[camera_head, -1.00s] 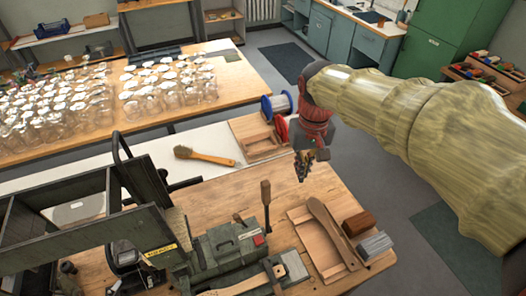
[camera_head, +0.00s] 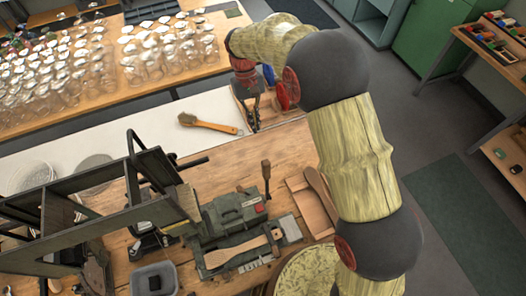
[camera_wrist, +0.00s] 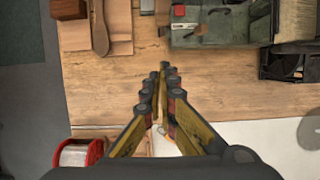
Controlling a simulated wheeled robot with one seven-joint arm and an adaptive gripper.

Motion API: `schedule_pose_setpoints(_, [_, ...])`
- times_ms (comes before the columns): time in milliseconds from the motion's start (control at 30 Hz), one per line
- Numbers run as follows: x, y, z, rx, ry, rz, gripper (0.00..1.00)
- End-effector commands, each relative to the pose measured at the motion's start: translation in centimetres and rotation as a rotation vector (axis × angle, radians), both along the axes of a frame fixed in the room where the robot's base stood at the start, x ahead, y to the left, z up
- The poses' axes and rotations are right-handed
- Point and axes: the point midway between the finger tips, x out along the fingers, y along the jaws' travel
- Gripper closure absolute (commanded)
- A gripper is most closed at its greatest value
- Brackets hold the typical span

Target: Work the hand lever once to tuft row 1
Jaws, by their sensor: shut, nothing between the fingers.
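The hand lever (camera_head: 266,177) stands upright at the right end of the grey-green tufting machine (camera_head: 232,213), close to a red button. A wooden brush back (camera_head: 240,247) lies along the front of the machine. My gripper (camera_head: 256,126) hangs beyond the lever, near the table's far edge, apart from lever and machine. In the wrist view my gripper (camera_wrist: 161,70) has its fingertips together with nothing between them, above bare wood. The machine (camera_wrist: 215,26) is at the top there, with a brown upright piece, probably the lever (camera_wrist: 162,11), beside it.
A black frame (camera_head: 100,210) rises left of the machine. A wooden tray (camera_head: 310,210) lies to its right, partly behind my arm. A brush (camera_head: 208,124) lies on the white strip. A red spool (camera_wrist: 74,154) is close to my gripper. Glass jars (camera_head: 70,75) fill the back table.

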Motion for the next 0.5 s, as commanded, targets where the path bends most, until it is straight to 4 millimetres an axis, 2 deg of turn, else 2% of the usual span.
schedule_pose_setpoints(233, [-0.4,-0.2,-1.2,-0.001,0.002,0.000,1.00])
schedule_pose_setpoints(500, [-1.9,-1.0,-5.8,-0.001,0.003,0.000,1.00])
